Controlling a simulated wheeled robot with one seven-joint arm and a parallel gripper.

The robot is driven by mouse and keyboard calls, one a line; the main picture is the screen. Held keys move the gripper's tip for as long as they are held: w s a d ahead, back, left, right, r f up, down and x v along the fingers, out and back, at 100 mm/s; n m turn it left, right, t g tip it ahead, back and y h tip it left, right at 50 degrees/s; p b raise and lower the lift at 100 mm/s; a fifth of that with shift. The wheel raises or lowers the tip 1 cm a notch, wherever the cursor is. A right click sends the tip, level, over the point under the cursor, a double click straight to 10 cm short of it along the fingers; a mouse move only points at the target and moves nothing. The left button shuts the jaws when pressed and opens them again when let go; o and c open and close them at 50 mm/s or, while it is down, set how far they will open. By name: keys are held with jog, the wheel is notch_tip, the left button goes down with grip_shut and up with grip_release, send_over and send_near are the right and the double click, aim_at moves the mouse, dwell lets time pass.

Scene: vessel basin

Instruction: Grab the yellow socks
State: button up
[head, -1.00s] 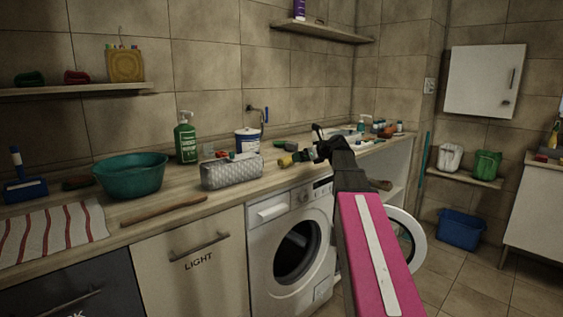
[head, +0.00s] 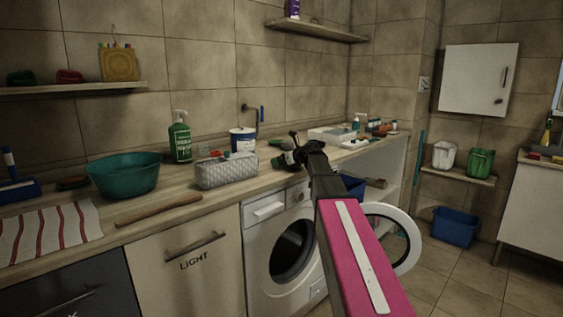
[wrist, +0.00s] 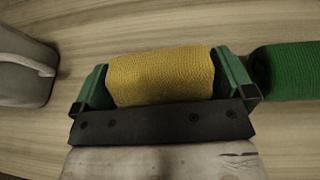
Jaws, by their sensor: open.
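The yellow socks (wrist: 160,75), a knitted roll, lie on the wooden counter in the wrist view. My gripper (wrist: 166,82) is open around them, with one green finger at each end of the roll. The fingers look very close to the socks; I cannot tell whether both touch. In the head view my gripper (head: 291,158) is low over the counter above the washing machine, and the yellow socks are hidden behind it. A green knitted roll (wrist: 287,71) lies just right of the right finger.
A grey patterned basket (head: 226,171) stands left of my gripper, and a grey object (wrist: 25,68) shows at the wrist view's left edge. A teal basin (head: 125,177) is farther left.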

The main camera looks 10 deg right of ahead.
jog(key=c, duration=0.6)
